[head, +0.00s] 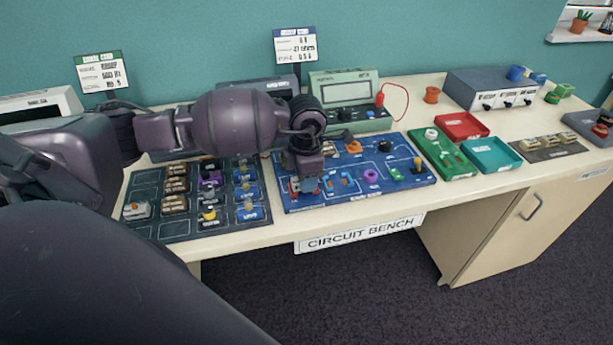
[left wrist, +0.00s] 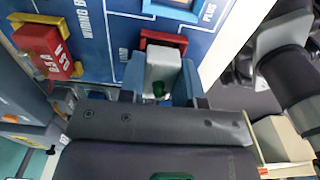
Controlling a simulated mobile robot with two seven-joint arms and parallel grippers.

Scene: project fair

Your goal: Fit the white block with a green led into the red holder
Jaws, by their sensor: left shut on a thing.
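The white block with a green led (left wrist: 160,70) is between the two blue-grey fingers of my left gripper (left wrist: 161,82) in the left wrist view. The gripper is shut on it. The red holder (left wrist: 163,39) shows just past the block, on the blue board. The block overlaps the holder in this view, and I cannot tell whether it is seated in it. In the head view my left gripper (head: 304,188) is low over the left front part of the blue board (head: 330,197) and hides most of the block and holder. My right gripper is not in view.
A red block in a yellow holder (left wrist: 48,48) stands close beside the gripper. A dark tray of parts (head: 150,229) lies left of the board. A green tray (head: 452,168), red bin (head: 461,126) and teal bin (head: 491,154) stand right. The bench's front edge is close.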

